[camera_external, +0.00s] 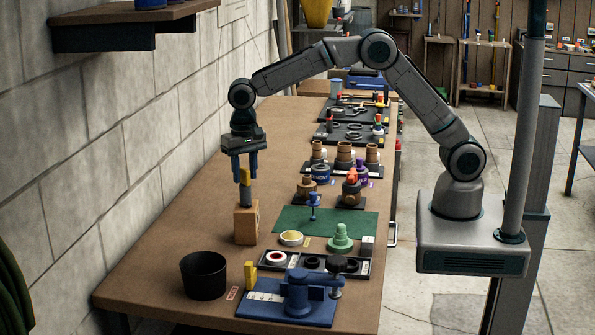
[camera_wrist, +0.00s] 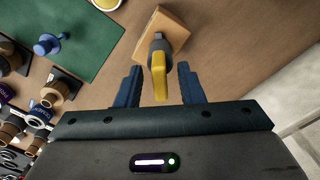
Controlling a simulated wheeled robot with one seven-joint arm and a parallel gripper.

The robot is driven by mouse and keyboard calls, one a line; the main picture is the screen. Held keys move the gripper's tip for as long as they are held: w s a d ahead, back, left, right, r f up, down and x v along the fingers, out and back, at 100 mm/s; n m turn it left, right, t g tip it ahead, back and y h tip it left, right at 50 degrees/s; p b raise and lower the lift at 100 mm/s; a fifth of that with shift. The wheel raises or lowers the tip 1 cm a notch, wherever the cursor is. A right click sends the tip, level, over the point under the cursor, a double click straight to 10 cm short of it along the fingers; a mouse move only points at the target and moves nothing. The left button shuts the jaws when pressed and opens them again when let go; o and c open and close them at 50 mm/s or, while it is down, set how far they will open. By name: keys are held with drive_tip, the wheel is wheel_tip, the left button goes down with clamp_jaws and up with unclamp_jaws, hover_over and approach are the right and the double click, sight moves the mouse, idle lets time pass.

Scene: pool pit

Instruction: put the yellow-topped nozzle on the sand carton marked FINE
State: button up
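The yellow-topped nozzle (camera_external: 246,192) stands upright on top of a brown carton (camera_external: 247,226), its dark lower part touching the carton top. I cannot read any marking on the carton. My gripper (camera_external: 241,178) points down above the carton with its blue fingers either side of the yellow top. In the wrist view, the nozzle's yellow top (camera_wrist: 159,75) lies between the two fingers of my gripper (camera_wrist: 160,70), with a gap on each side. The carton (camera_wrist: 173,27) shows beyond the nozzle.
A black bin (camera_external: 204,275) stands in front of the carton, near the wall. A blue fixture (camera_external: 298,296), a black tray with rings (camera_external: 312,263) and a green mat (camera_external: 352,224) lie to the right. Several brown fittings (camera_external: 344,155) stand farther back. Bare tabletop (camera_external: 199,215) lies left of the carton.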

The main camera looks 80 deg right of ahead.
wheel_tip(320, 180, up, 12)
drive_tip(key=s+d+r+n+t, duration=0.1)
drive_tip(key=s+d+r, duration=0.1)
drive_tip(key=s, duration=0.2)
drive_tip(key=s+d+r+n, duration=0.1)
drive_tip(key=s+d+r, duration=0.1)
drive_tip(key=s+d, duration=0.15)
drive_tip(key=s+d+f+n+t, duration=0.1)
drive_tip(key=s+d+f+n, duration=0.1)
drive_tip(key=s, duration=0.7)
drive_tip(key=s+d+f+n, duration=0.2)
drive_tip(key=s+d+f, duration=0.1)
drive_tip(key=s, duration=0.6)
drive_tip(key=s+d+f+n+t, duration=0.1)
drive_tip(key=s+d+f+n, duration=0.1)
drive_tip(key=s, duration=0.6)
drive_tip(key=shift+s+d+f+n+t+b, duration=0.3)
drive_tip(key=shift+s+f+n+b, duration=0.1)
drive_tip(key=shift+n, duration=0.1)
